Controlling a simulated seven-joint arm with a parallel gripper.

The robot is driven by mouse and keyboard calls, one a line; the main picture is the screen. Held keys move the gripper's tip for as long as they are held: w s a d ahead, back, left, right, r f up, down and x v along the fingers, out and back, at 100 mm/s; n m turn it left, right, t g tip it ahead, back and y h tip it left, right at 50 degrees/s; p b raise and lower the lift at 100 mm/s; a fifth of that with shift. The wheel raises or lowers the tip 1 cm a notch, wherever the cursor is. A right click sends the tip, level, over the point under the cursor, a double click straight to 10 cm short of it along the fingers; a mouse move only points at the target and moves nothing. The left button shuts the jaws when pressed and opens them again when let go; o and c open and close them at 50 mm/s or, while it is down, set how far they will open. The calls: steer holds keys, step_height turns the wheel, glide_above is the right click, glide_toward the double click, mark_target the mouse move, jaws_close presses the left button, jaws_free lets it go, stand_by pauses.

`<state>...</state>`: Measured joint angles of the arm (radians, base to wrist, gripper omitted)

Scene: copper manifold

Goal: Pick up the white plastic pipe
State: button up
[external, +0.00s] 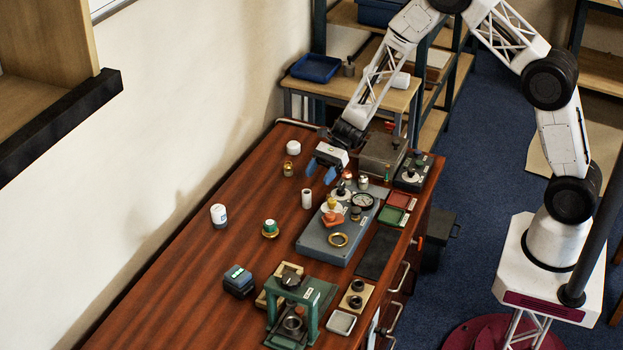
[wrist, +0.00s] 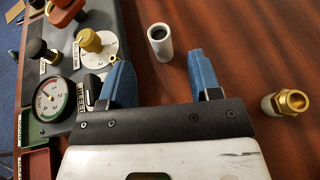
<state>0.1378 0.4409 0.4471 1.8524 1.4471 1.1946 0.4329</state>
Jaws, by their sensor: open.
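The white plastic pipe (external: 307,198) is a short hollow tube that stands on the wooden bench, just left of the grey control panel. In the wrist view the pipe (wrist: 160,42) shows its dark open end and lies ahead of the gap between my fingers, with nothing touching it. My gripper (external: 320,172) has two blue fingers spread apart and empty. In the wrist view my gripper (wrist: 163,80) points toward the pipe, which is a little beyond the fingertips.
The grey panel (external: 313,243) carries a gauge (wrist: 52,100), knobs and a brass ring. A white bottle (external: 219,215) and a green-topped fitting (external: 270,228) stand on the bench (external: 190,285). Bench left of the pipe is mostly clear.

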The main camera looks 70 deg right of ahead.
mark_target(309, 191)
steer(key=shift+w+a+f, duration=0.1)
steer(key=shift+a+f, duration=0.15)
steer(key=shift+a, duration=0.35)
steer(key=shift+a, duration=0.1)
steer(key=shift+x, duration=2.5)
steer(key=shift+f, duration=0.15)
steer(key=shift+c, duration=0.3)
steer(key=c, duration=0.9)
